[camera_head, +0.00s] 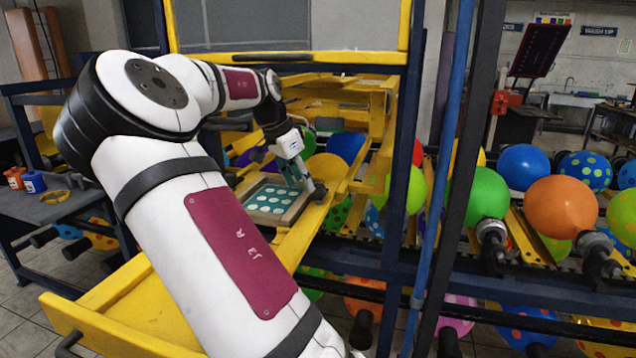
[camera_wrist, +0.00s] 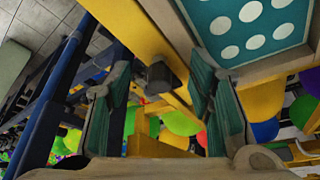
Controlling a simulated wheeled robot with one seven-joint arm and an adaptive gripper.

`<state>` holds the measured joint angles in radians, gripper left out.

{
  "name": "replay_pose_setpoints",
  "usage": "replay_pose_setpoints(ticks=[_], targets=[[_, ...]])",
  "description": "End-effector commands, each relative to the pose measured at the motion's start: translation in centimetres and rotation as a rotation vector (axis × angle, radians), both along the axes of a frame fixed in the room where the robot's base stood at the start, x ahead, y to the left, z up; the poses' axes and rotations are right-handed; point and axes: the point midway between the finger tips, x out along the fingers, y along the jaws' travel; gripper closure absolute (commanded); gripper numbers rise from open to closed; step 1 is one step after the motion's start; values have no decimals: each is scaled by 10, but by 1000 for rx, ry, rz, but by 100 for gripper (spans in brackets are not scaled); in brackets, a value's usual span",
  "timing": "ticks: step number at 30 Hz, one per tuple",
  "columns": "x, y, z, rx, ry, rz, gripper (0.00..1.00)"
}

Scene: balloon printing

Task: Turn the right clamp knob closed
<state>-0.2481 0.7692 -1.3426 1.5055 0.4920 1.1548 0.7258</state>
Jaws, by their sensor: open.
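A dark knob (camera_wrist: 163,76), apparently the right clamp knob, sits beside the yellow beam and the edge of the screen frame in the wrist view. My gripper (camera_wrist: 158,88) is open, with one teal-padded finger on each side of the knob in that view. I cannot tell whether either finger touches it. The frame holds a teal screen (camera_head: 272,198) with white dots.
Yellow rails (camera_head: 330,212) run beside the frame. A blue post (camera_head: 398,150) stands to the right, with balloons on holders beyond it, including an orange balloon (camera_head: 561,207). A side table (camera_head: 50,208) with small red and blue containers is at the left.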

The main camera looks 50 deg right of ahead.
Motion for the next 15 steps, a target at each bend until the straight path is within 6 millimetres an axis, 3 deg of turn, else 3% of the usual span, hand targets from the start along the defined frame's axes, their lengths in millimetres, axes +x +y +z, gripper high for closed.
replay_pose_setpoints(ticks=[7, 15], targets=[[-11, -46, 0, 0, 3, -2, 52], [-12, -54, -25, 1, 2, 0, 52]])
